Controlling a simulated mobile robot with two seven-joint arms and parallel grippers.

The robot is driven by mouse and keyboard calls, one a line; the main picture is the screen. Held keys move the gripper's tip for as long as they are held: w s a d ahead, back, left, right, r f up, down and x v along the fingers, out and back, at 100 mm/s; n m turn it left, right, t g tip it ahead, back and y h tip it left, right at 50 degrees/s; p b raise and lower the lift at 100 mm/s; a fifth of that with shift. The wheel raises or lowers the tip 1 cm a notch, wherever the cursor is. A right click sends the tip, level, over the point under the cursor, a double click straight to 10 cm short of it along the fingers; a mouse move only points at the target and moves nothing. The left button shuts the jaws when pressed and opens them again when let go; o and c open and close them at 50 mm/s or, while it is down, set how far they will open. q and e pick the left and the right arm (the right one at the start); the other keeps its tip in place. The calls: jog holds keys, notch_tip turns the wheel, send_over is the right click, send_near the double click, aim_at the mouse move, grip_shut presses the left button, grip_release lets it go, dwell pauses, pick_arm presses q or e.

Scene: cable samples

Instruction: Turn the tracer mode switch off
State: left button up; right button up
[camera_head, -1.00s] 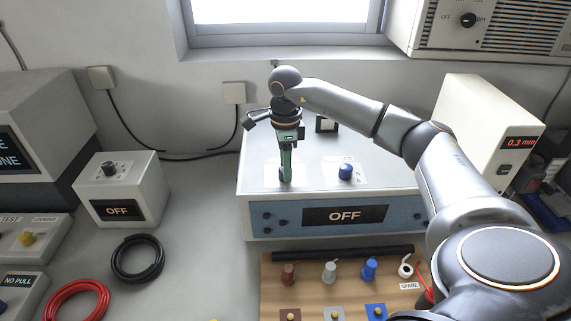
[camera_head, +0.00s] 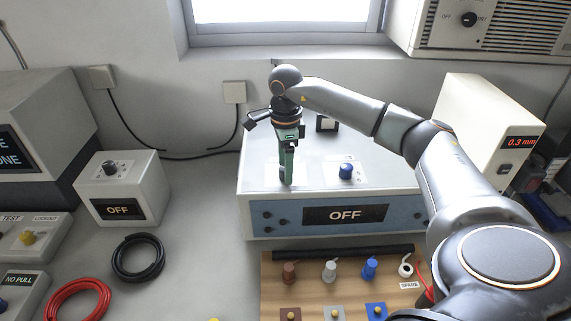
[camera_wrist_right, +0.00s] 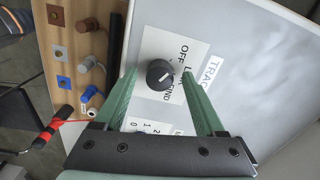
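The tracer unit (camera_head: 262,214) is a grey box with a blue front panel, and its display (camera_head: 345,215) reads OFF. The tracer mode switch (camera_wrist_right: 160,74) is a round black knob on a white label with OFF and FIND legible, beside a partly hidden TRAC label (camera_wrist_right: 211,70). My right gripper (camera_head: 286,184) points down over the left of the unit's top and hides the knob in the head view. In the right wrist view its green fingers (camera_wrist_right: 160,76) stand apart on either side of the knob, with gaps visible. My left gripper is not in view.
A small box with a black knob (camera_head: 110,168) is at left, also showing OFF. A wooden board (camera_head: 270,294) with several plugs lies in front. Black (camera_head: 138,258) and red (camera_head: 77,301) cable coils lie at left.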

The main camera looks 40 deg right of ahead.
notch_tip(320, 180, up, 12)
jog(key=shift+r, duration=0.25)
dwell(0.4)
jog(key=shift+s+f, duration=0.1)
dwell(0.5)
